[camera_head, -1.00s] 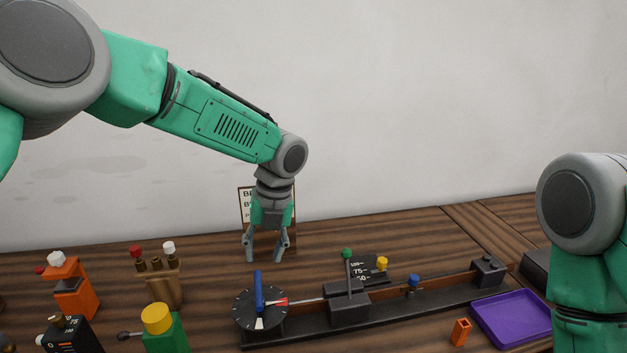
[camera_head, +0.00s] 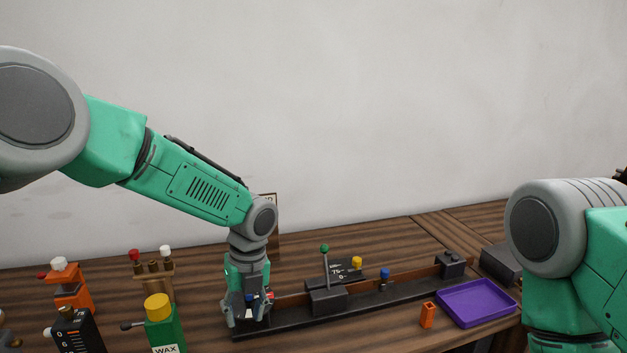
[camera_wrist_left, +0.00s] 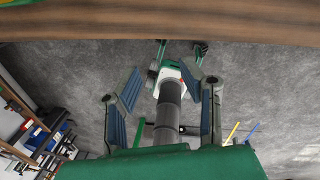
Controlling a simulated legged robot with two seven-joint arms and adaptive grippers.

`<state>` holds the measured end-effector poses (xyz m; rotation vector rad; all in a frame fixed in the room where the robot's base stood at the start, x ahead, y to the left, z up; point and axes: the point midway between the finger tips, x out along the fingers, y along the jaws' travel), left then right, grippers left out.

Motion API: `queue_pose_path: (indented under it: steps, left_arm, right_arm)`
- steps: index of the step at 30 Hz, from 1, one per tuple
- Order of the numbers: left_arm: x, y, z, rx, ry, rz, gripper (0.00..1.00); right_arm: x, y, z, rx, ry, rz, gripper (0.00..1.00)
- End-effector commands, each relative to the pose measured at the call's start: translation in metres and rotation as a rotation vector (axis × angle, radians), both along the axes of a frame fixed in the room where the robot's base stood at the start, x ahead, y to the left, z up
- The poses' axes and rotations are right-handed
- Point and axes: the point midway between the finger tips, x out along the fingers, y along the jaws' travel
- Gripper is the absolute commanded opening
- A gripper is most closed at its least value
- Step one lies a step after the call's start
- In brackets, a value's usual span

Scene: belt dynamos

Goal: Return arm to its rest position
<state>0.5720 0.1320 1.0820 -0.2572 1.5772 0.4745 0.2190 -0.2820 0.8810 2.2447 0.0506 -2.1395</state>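My left arm (camera_head: 200,190) reaches in from the left in the head view and bends down at the wrist. My left gripper (camera_head: 246,322) points down in front of the dial at the left end of the black belt dynamo bench (camera_head: 400,300). It hides most of the dial. In the left wrist view the left gripper (camera_wrist_left: 161,92) has its blue-padded fingers spread apart, with nothing held between them. My right arm (camera_head: 550,260) stands at the right edge; its gripper is outside the picture.
A wooden edge (camera_wrist_left: 160,24) crosses the wrist view.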

Motion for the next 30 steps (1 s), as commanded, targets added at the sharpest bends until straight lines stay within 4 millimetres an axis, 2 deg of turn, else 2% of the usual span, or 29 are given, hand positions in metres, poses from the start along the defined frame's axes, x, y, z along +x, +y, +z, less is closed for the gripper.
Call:
queue_pose_path:
  steps: [1, 5, 8, 11, 14, 15, 17, 18, 21, 25, 27, 30]
  left_arm:
    - [-0.008, 0.0, -0.017, -0.008, 0.004, 0.036, 0.35]
    - [-0.027, -0.001, -0.056, -0.038, 0.001, 0.165, 0.35]
    - [-0.046, 0.0, -0.094, -0.065, 0.004, 0.299, 0.35]
    - [-0.073, 0.003, -0.142, -0.089, 0.014, 0.485, 0.35]
    - [-0.114, 0.01, -0.204, -0.11, 0.032, 0.76, 0.35]
    - [-0.134, 0.016, -0.229, -0.113, 0.039, 0.895, 0.35]
    - [-0.165, 0.025, -0.264, -0.112, 0.044, 1.107, 0.35]
    - [-0.185, 0.033, -0.285, -0.106, 0.043, 1.258, 0.35]
    - [-0.241, 0.06, -0.332, -0.075, 0.024, 1.657, 0.35]
    - [-0.3, 0.098, -0.365, -0.029, -0.05, 2.12, 0.35]
    - [-0.323, 0.117, -0.372, -0.015, -0.1, 2.31, 0.35]
    - [-0.344, 0.136, -0.375, -0.007, -0.164, 2.498, 0.35]
  right_arm:
    - [0.0, 0.0, -0.007, 0.0, 0.0, 0.0, 0.4]
    - [0.0, 0.0, -0.018, 0.0, 0.0, 0.0, 0.4]
    - [0.0, 0.0, -0.029, 0.0, 0.0, 0.0, 0.4]
    - [0.0, 0.0, -0.044, 0.0, 0.0, 0.0, 0.4]
    - [0.0, 0.0, -0.065, 0.0, 0.0, 0.0, 0.4]
    - [-0.001, 0.0, -0.075, 0.0, 0.0, 0.0, 0.4]
    - [-0.001, 0.0, -0.089, 0.0, 0.0, 0.0, 0.4]
    - [-0.001, 0.0, -0.099, 0.0, 0.0, 0.0, 0.4]
    - [-0.001, 0.0, -0.124, 0.0, 0.0, 0.0, 0.4]
    - [-0.001, 0.0, -0.151, 0.0, 0.001, 0.0, 0.4]
    - [-0.001, 0.0, -0.161, 0.0, 0.001, 0.0, 0.4]
    - [-0.001, 0.0, -0.169, 0.0, 0.0, 0.0, 0.4]
